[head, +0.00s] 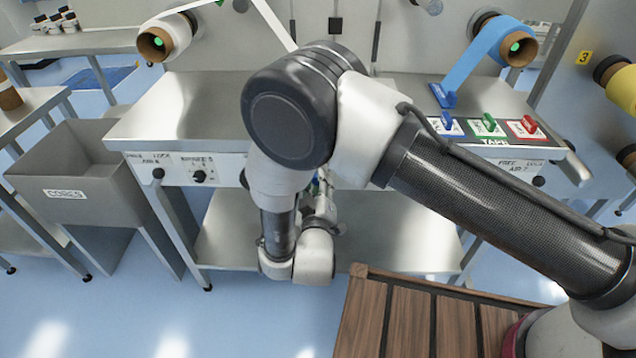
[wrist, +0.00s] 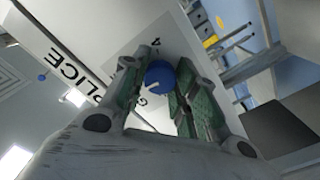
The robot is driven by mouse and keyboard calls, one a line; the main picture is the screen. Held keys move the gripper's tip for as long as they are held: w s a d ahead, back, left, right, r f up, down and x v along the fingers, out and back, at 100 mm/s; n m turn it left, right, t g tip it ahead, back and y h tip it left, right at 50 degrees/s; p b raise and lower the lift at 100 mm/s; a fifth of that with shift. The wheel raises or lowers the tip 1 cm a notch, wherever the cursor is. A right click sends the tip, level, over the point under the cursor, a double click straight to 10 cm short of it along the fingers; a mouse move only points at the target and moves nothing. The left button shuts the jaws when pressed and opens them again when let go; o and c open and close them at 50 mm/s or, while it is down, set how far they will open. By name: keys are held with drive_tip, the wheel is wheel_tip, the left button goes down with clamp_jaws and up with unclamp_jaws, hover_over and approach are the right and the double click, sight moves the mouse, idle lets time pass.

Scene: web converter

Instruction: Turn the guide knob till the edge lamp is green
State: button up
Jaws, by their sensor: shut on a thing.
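The guide knob (wrist: 159,78) is a round blue knob with a white pointer mark, on a pale panel in the wrist view. Black lettering beside it is partly covered by my fingers. My gripper (wrist: 163,66) has its green-padded fingers on either side of the knob and is shut on it. In the head view my arm covers the knob and most of my gripper. I cannot make out the edge lamp or its colour in either view.
The steel bench (head: 190,108) carries blue, green and red tape holders (head: 488,124) at the right. A white roll (head: 165,38) and a blue roll (head: 503,42) hang above. A grey cores bin (head: 85,170) stands left. A brown slatted surface (head: 405,315) is in front.

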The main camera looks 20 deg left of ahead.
drive_tip(key=shift+m, duration=2.1)
drive_tip(key=shift+f, duration=0.1)
drive_tip(key=o, duration=1)
drive_tip(key=v, duration=1.2)
drive_tip(key=shift+d, duration=0.1)
